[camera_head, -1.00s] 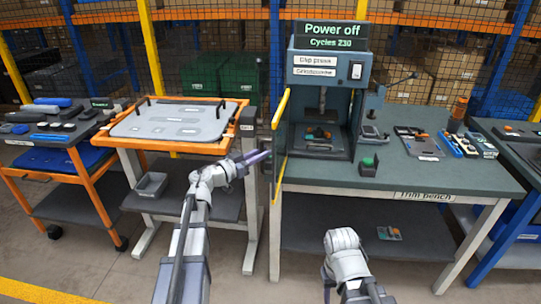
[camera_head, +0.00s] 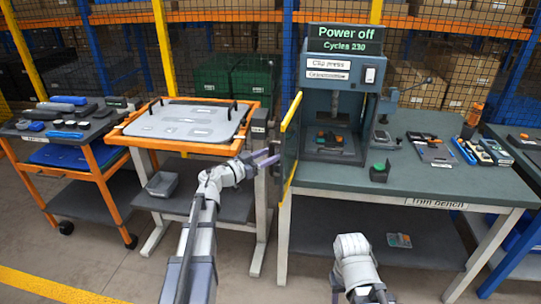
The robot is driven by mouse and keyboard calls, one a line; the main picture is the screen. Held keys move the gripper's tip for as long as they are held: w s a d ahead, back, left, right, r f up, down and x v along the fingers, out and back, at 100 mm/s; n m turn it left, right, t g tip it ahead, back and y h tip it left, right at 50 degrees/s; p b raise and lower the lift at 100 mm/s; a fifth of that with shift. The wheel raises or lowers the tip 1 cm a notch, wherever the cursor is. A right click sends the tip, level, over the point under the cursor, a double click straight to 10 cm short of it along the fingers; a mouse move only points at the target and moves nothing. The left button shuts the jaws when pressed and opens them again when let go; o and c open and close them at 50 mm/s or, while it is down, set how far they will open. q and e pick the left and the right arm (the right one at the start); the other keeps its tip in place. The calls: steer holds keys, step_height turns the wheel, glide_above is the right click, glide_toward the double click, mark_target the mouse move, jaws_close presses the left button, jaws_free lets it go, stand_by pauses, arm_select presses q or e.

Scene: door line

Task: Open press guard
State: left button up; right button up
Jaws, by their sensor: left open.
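The press (camera_head: 321,75) stands on the trim bench, a blue-grey machine with a sign reading "Power off, Cycles 230". Its guard (camera_head: 289,150) is a dark see-through panel with a yellow edge. The guard stands out from the press's left side towards me, nearly edge-on, and the press front is uncovered. An orange and dark part (camera_head: 331,139) lies inside the press. My left gripper (camera_head: 267,159) is open, just left of the guard's outer face; I cannot tell whether it touches. My right arm shows at the bottom, but its gripper is not in view.
An orange-framed table (camera_head: 190,126) and a tool cart (camera_head: 75,155) stand left. Mesh fencing runs behind. Floor is free in front.

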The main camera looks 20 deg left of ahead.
arm_select(q)
steer(key=shift+s, duration=0.1)
steer(key=v, duration=0.7)
steer(key=shift+s+a, duration=0.25)
steer(key=shift+f, duration=0.1)
